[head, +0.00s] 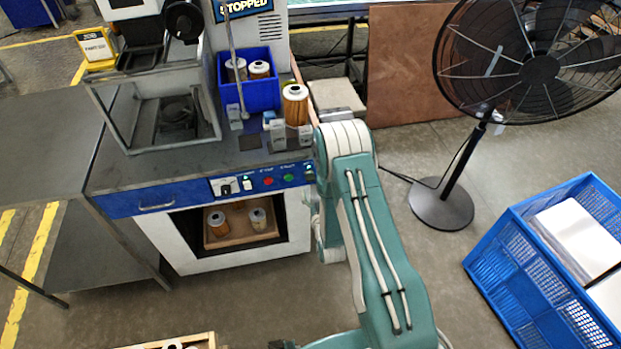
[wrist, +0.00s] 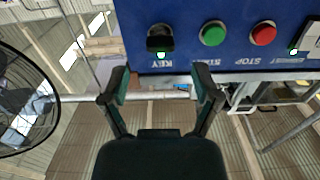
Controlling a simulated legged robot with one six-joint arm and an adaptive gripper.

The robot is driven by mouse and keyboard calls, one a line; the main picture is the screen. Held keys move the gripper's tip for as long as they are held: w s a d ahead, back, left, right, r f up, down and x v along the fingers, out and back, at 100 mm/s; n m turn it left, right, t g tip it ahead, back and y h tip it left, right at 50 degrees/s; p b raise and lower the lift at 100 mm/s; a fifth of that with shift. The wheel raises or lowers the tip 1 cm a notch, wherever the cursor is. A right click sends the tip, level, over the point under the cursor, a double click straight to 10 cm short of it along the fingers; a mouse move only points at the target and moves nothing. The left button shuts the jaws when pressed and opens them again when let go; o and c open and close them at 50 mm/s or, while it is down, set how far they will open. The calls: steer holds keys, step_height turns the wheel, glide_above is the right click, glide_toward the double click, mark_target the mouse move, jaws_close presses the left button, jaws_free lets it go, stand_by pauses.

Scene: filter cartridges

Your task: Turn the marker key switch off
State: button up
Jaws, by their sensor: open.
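The key switch (wrist: 160,38) is a dark knob on the blue control panel (wrist: 185,60), with a small lit green lamp and a "KEY" label that reads upside down in the wrist view. In the head view, the key switch (head: 309,175) is small at the right end of the panel (head: 150,200), beside my arm. My gripper (wrist: 162,88) is open and empty, its two dark fingers spread in front of the panel edge. The switch lies beyond the fingertips, roughly between them in the picture, and apart from them. The knob's exact angle is hard to tell.
Beside the key switch are a green button (wrist: 213,33) and a red button (wrist: 262,33). A white switch plate (wrist: 311,38) is farther right. A blue bin (head: 262,92) with cartridges stands on the bench; a fan (head: 540,70) and blue crate (head: 535,265) stand right.

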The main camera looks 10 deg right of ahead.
mark_target(311, 181)
steer(key=w, duration=0.6)
steer(key=shift+s, duration=0.1)
jaws_close()
